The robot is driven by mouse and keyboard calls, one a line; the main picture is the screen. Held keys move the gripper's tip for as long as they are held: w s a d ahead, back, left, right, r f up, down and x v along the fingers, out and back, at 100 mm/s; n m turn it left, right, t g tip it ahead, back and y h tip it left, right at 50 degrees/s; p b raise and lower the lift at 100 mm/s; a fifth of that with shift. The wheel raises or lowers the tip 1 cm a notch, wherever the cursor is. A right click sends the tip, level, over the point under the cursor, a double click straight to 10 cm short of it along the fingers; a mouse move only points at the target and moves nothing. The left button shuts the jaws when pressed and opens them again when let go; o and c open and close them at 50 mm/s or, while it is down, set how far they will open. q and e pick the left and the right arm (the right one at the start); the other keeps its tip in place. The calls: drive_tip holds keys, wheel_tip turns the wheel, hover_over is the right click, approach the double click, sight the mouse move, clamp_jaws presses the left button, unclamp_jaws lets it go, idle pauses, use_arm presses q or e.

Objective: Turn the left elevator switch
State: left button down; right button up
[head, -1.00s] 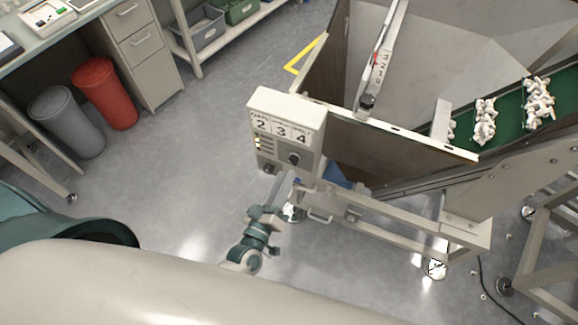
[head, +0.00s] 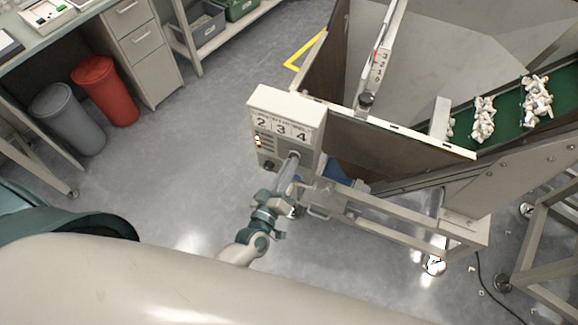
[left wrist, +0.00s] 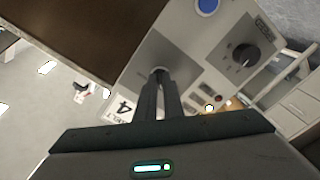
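The cream control box (head: 287,105) with the numbers 2, 3 and 4 stands at the middle of the head view. A dark knob (head: 269,165) sits low on its grey front; a black knob also shows at the right of the panel in the left wrist view (left wrist: 245,55). My left gripper (head: 294,157) reaches up to the panel at the other knob's place, under the numbers. In the left wrist view its two fingers (left wrist: 159,78) lie close together with their tips at the panel. They hide that knob, so their grip cannot be judged. My right gripper is out of view.
A blue button (left wrist: 207,6) and small lamps (left wrist: 209,107) are on the panel near my fingers. The machine frame (head: 400,222) and the green conveyor (head: 508,112) lie to the right. Red (head: 104,92) and grey (head: 66,118) bins stand left; the floor between is clear.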

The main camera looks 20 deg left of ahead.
use_arm(q)
drive_tip(key=shift+m, duration=0.5)
drive_tip(key=m+p, duration=0.3)
drive_tip(key=m, duration=1.4)
drive_tip(key=shift+a, duration=0.15)
idle(0.4)
drive_tip(key=c, duration=1.9)
unclamp_jaws()
drive_tip(key=shift+o, duration=0.2)
drive_tip(key=shift+s, duration=0.1)
